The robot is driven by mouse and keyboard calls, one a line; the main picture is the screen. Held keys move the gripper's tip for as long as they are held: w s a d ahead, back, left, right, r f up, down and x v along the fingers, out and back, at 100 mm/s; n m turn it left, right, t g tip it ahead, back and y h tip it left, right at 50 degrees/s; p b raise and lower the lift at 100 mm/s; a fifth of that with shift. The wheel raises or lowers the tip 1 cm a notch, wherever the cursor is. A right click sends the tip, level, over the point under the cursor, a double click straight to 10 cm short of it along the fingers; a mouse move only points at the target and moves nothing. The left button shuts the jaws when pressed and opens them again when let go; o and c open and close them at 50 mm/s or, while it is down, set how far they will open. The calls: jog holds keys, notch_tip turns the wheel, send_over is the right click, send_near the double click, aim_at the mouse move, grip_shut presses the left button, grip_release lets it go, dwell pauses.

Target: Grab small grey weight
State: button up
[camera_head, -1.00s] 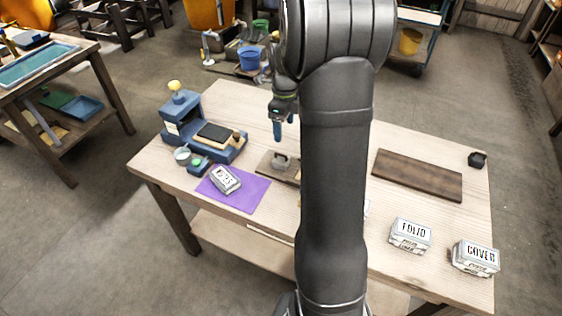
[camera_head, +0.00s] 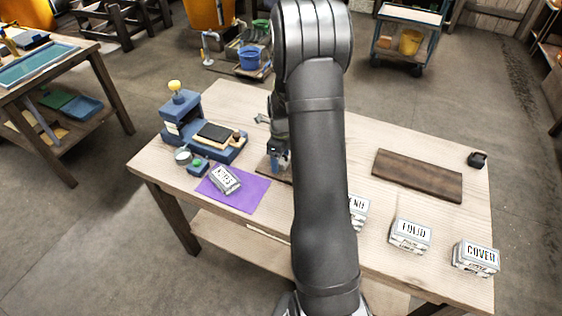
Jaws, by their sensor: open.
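The small grey weight with a handle, seen on this board a second ago, is now covered by my gripper. I cannot tell whether the fingers stand around it or touch it.
A blue press-like device (camera_head: 215,138) stands at the table's back left. A block marked NOTES (camera_head: 225,180) lies on a purple sheet (camera_head: 245,194). Blocks marked FOLIO (camera_head: 410,236) and COVER (camera_head: 475,258) stand at the front right. A dark brown plank (camera_head: 417,176) and a small dark object (camera_head: 478,160) lie further back.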

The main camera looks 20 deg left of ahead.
jog(key=shift+f, duration=0.45)
jog(key=c, duration=1.2)
jog(key=shift+r, duration=0.1)
